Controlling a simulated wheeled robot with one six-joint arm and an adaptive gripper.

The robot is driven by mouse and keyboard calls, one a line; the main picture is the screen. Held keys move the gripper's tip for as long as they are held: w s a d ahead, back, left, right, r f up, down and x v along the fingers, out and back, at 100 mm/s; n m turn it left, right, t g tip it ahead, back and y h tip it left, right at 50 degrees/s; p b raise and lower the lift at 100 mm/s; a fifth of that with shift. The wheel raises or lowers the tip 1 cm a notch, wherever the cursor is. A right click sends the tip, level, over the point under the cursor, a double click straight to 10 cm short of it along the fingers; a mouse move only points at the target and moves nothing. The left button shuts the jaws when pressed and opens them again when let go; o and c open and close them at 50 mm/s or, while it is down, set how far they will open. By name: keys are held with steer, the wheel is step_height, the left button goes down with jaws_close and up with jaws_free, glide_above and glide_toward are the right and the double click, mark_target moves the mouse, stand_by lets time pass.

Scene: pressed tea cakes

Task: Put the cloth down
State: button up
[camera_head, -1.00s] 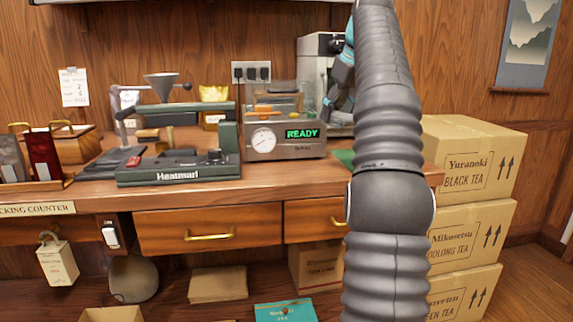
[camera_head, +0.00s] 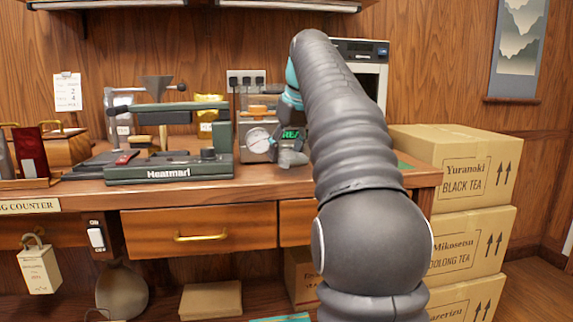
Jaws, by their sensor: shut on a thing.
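My arm hides the counter to the right of the gripper. A small flat green patch (camera_head: 403,165) shows on the counter at the right of my arm; I cannot tell what it is.
The press (camera_head: 257,140) stands right behind my gripper. The green heat sealer (camera_head: 168,170) is to its left. A white appliance (camera_head: 368,75) stands behind my arm. Stacked tea cartons (camera_head: 465,170) flank the counter's right end.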

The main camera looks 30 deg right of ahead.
steer(key=shift+f, duration=0.95)
steer(key=shift+f, duration=0.1)
steer(key=o, duration=1)
steer(key=p+v, duration=0.4)
steer(key=v, duration=0.8)
